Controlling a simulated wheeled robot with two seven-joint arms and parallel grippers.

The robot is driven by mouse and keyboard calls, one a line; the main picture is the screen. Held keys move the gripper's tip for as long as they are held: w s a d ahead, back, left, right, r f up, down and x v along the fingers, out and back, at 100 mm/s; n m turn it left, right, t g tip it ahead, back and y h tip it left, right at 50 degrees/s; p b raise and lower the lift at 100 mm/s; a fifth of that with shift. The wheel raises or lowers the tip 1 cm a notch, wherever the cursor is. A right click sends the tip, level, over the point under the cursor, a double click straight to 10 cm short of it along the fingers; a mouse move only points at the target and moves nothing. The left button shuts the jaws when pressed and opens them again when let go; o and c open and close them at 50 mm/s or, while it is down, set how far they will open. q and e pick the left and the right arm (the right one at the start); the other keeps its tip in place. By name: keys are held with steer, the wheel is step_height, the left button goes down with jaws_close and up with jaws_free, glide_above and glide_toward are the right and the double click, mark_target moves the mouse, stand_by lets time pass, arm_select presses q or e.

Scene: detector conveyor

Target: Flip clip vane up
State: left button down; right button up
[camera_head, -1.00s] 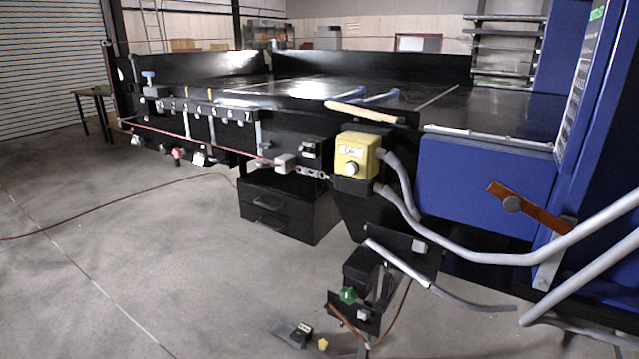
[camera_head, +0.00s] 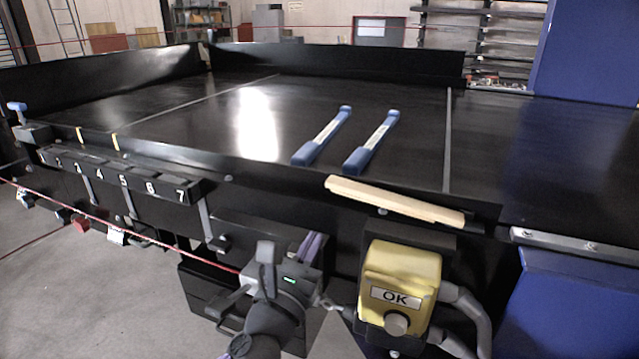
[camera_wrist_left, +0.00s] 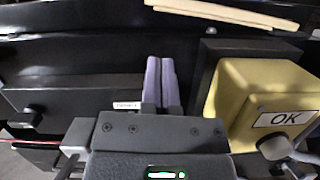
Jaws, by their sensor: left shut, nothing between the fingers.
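My left gripper (camera_head: 312,243) is in front of the black conveyor side, left of the yellow OK box. Its two purple-grey fingers are pressed together, with nothing between them; they also show in the left wrist view (camera_wrist_left: 160,80), pointing at the black side. I cannot clearly make out the clip vane. My gripper and wrist cover the part of the side left of the OK box. A short piece of chain (camera_head: 334,304) shows between my wrist and the OK box. My right gripper is in no view.
The yellow OK box (camera_head: 402,270) with its grey knob stands close to the right of my left gripper. A pale wooden bar (camera_head: 395,199) lies on the conveyor edge above. A numbered strip (camera_head: 120,180) and a red cord (camera_head: 150,245) run along the left. Two blue-ended bars lie on the belt.

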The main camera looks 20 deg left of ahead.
arm_select(q)
steer(key=x, duration=0.9)
steer(key=shift+w+d, duration=0.25)
steer(key=shift+r, duration=0.2)
